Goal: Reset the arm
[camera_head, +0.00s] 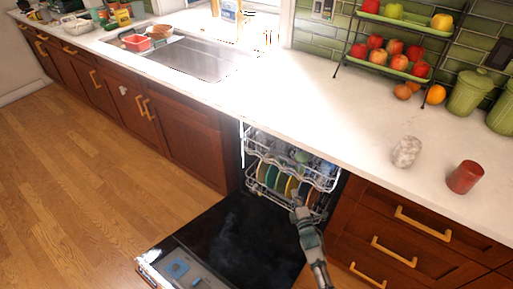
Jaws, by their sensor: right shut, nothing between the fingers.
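My right gripper (298,211) comes up from the lower right in the head view, in front of the open dishwasher, over the right part of its lowered door (225,235). It is shut and empty, with its tip close in front of the lower rack. My left gripper is out of view. The dishwasher's upper rack (320,181) is visible, with several coloured plates (279,184) standing in a row. My arm's tip hides a small part of the rack's right side.
The white counter (330,110) runs above the dishwasher. A marbled cup (406,152) and a red cup (464,177) stand on its right part. A fruit stand (395,60) and green canisters (470,93) are at the back. The sink (205,58) is left. The wooden floor is clear.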

